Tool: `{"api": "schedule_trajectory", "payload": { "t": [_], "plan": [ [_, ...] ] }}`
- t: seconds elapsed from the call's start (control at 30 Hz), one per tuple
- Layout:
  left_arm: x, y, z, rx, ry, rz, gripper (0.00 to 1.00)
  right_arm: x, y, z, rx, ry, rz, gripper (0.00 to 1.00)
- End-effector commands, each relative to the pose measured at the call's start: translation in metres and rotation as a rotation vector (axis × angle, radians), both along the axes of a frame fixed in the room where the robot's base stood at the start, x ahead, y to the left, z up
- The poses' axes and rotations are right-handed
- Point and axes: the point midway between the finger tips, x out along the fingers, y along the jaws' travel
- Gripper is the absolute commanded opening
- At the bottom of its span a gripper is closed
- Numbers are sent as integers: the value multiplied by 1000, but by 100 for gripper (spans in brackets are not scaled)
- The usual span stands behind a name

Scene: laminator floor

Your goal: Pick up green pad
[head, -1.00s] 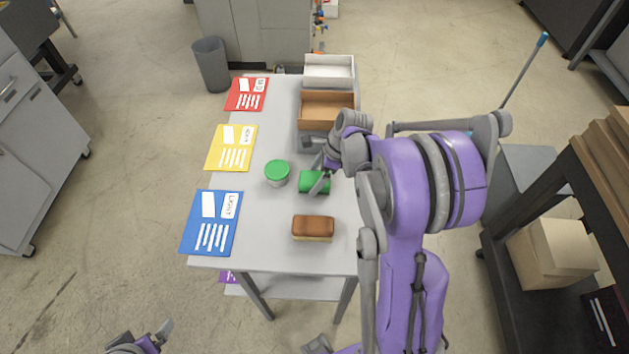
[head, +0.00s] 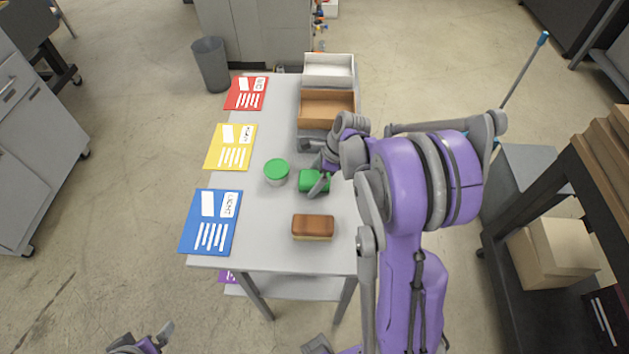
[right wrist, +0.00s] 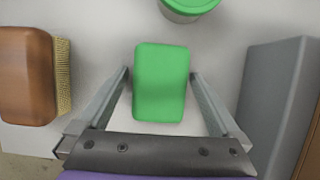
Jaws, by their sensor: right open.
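The green pad (head: 311,181) lies on the grey table (head: 262,232), partly hidden by my right gripper in the head view. In the right wrist view the green pad (right wrist: 160,82) lies between the two fingers of my open right gripper (right wrist: 160,88), with a gap on each side. My right gripper (head: 318,180) also shows in the head view, over the pad. My left gripper (head: 160,335) is at the bottom edge, away from the table; its jaws are too small to judge.
A green-lidded tub (head: 277,172) stands left of the pad. A brown brush (head: 313,227) is nearer the front. A brown tray (head: 326,108) and a white tray (head: 329,70) stand at the back. Red (head: 246,93), yellow (head: 230,147) and blue (head: 211,222) cards line the left edge.

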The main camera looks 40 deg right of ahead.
Motion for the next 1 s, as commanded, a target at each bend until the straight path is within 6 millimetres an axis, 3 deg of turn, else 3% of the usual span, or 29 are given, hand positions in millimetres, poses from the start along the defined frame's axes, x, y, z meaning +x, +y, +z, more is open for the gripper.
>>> {"api": "schedule_trajectory", "payload": {
  "t": [0.3,0.73,0.77,1.0],
  "plan": [
    [0,0,-1,0,0,0,100,0,0,0,0,0,0,100],
    [0,0,-1,0,0,0,100,0,0,0,0,0,0,24],
    [0,0,-1,0,0,0,100,0,0,0,0,0,0,21],
    [1,0,2,0,-1,0,100,0,0,2,0,-1,0,21]
  ]
}}
